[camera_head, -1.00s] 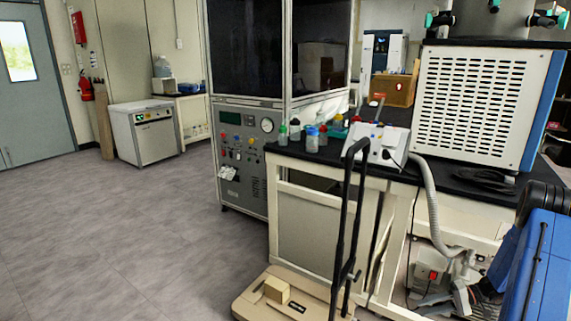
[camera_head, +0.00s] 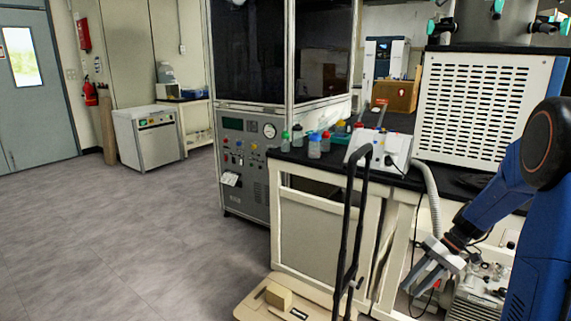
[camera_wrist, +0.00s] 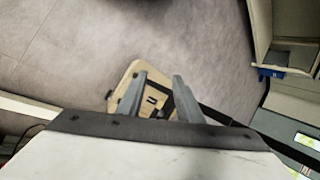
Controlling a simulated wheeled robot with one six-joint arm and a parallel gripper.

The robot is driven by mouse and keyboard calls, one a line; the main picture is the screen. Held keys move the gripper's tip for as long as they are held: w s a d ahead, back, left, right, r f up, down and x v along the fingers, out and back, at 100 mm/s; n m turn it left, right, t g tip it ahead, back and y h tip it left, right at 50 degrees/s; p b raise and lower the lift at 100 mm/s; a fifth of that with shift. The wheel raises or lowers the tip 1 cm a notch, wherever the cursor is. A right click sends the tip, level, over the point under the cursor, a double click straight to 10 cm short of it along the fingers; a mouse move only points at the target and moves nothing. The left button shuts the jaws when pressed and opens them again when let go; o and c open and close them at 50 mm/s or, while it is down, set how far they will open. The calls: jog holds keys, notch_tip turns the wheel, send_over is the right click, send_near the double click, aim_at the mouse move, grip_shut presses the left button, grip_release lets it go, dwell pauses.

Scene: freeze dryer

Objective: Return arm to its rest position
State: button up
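My gripper (camera_head: 415,283) hangs at the lower right of the head view, at the end of my blue arm, in front of the lab bench. It points down and to the left. In the wrist view its two grey fingers (camera_wrist: 159,76) stand apart with nothing between them, so it is open and empty. Beyond the fingers, the beige platform of a hand cart (camera_wrist: 128,80) lies on the floor, well apart from them. No object is held.
The hand cart's black handle (camera_head: 350,220) rises left of my gripper. The black-topped bench (camera_head: 325,158) holds several small bottles, a white device (camera_head: 380,150) and a vented cabinet (camera_head: 475,105). A grey hose (camera_head: 432,200) hangs near my arm. The floor at left is clear.

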jog(key=s+a+r+t+h, duration=0.2)
jog(key=s+a+r+h, duration=0.2)
jog(key=s+a+r, duration=0.6)
jog(key=s+r+t+h, duration=0.3)
jog(key=s+r+t, duration=0.1)
jog(key=s, duration=1.1)
jog(key=shift+s+r, duration=0.2)
jog(key=shift+s, duration=0.15)
